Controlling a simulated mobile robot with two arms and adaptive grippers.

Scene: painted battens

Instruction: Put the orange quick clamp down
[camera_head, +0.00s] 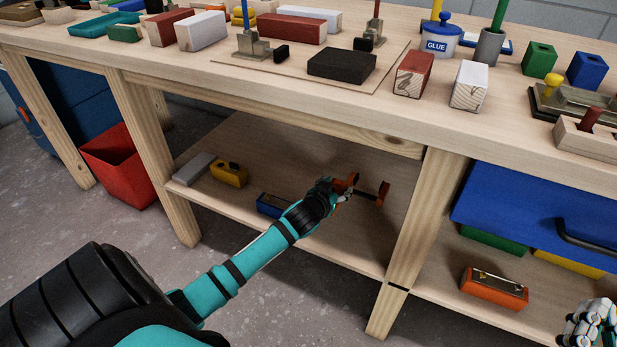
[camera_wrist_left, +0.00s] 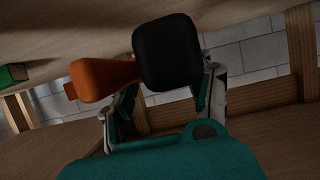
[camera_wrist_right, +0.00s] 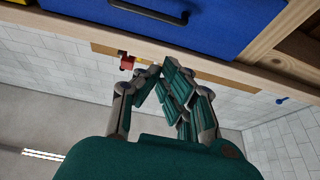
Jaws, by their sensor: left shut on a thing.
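The orange quick clamp (camera_head: 383,192), with a dark bar, is held inside the bay above the lower shelf (camera_head: 330,236); I cannot tell whether it touches the shelf. My left gripper (camera_head: 342,192) is shut on it, reaching under the bench top. In the left wrist view an orange part of the clamp (camera_wrist_left: 104,80) and a black pad (camera_wrist_left: 167,52) show in front of the fingers, hiding where they grip. My right gripper (camera_head: 590,326) is at the lower right in the head view. In the right wrist view its fingers (camera_wrist_right: 162,80) meet, empty.
On the lower shelf are a grey block (camera_head: 193,168), a yellow tool (camera_head: 229,174) and a blue tool (camera_head: 271,205), left of the clamp. A wooden post (camera_head: 408,240) stands to the right. The bench top (camera_head: 215,75) overhangs. Bare shelf shows around the clamp.

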